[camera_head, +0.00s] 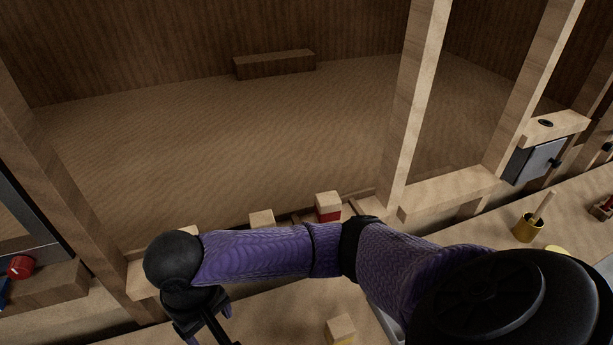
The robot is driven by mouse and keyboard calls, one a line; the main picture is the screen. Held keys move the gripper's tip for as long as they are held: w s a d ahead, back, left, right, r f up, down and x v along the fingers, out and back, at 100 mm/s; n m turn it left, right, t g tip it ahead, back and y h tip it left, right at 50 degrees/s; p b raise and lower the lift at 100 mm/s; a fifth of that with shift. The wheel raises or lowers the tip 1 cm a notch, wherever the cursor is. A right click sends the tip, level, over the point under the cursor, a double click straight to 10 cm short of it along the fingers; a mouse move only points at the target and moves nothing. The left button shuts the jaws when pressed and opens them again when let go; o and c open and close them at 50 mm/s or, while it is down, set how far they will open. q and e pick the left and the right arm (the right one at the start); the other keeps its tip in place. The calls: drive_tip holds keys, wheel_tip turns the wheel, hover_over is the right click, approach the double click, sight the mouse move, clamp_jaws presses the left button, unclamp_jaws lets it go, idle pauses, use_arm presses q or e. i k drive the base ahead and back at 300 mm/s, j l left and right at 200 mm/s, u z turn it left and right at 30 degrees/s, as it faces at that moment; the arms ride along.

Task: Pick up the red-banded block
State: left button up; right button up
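The red-banded block (328,201) is a pale wooden cube with a red band low on its visible side. It sits on the ledge along the window opening, just beyond my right arm, which crosses the picture from the lower right. The arm passes in front of the ledge and does not appear to touch the block. The black far end of that arm, with my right gripper (208,318), is at the lower left, well left of the block and partly cut off by the bottom edge. Its finger opening is unclear. My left gripper is out of view.
Another pale block (262,217) stands left of the red-banded one, its lower part hidden by my arm. A yellow-marked block (341,328) is at the bottom edge. A wooden post (414,110) rises right of the ledge. A yellow cup (527,229) stands on the right counter.

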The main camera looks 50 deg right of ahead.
sight(328, 204)
drive_tip(key=z, duration=1.65)
drive_tip(key=i+l+u, duration=0.1)
drive_tip(key=u, duration=0.3)
drive_tip(key=i+l+u, duration=0.1)
drive_tip(key=u, duration=0.3)
drive_tip(key=i+l+u, duration=0.1)
drive_tip(key=u, duration=0.35)
drive_tip(key=l, duration=0.1)
